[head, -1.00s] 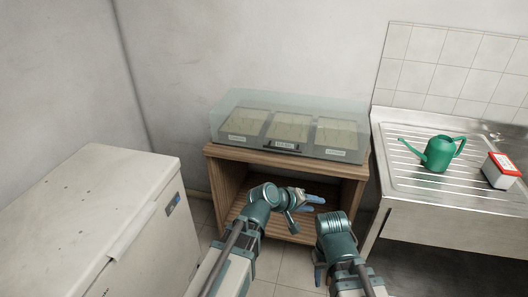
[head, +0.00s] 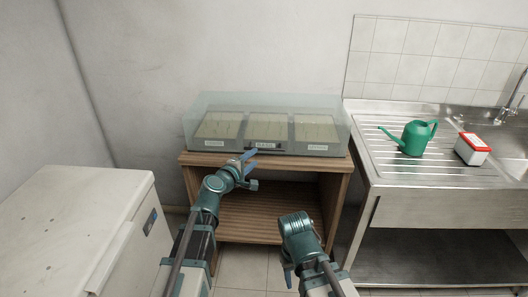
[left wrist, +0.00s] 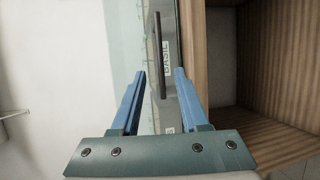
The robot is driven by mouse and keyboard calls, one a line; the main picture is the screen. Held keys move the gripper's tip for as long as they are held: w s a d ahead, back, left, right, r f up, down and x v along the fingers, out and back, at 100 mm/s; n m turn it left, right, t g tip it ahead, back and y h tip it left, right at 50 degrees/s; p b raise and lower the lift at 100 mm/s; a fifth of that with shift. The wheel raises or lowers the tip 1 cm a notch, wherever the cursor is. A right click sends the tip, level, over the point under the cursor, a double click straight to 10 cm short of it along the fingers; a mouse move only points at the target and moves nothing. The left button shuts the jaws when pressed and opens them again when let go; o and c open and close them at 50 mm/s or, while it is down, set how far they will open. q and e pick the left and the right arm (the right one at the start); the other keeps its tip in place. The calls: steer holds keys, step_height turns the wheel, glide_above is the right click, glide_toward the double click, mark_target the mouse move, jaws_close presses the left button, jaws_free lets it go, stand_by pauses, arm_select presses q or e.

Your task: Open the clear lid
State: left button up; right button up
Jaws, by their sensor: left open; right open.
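The clear lid (head: 270,103) is a see-through greenish cover, closed over a box with three trays of soil on the wooden cabinet. A dark bar handle (left wrist: 160,60) on its front shows in the left wrist view, beside a label reading BASIL (left wrist: 166,56). My left gripper (head: 246,157) is open and empty, just in front of the lid's front edge. In the left wrist view its blue fingers (left wrist: 160,72) appear on either side of the handle; I cannot tell how much distance is left. My right gripper (head: 288,272) is open, low in front of the cabinet.
The wooden cabinet (head: 330,200) has an open front. A white chest (head: 70,215) stands at the left. At the right is a steel sink unit (head: 375,170) with a green watering can (head: 413,138) and a red-and-white box (head: 472,149). Floor is free before the cabinet.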

mark_target(265, 149)
arm_select(q)
steer(key=b+x, duration=0.1)
steer(key=x, duration=0.8)
steer(key=shift+w+d+f, duration=0.1)
steer(key=shift+w+d, duration=0.05)
steer(key=shift+w, duration=0.05)
jaws_close()
stand_by(1.1)
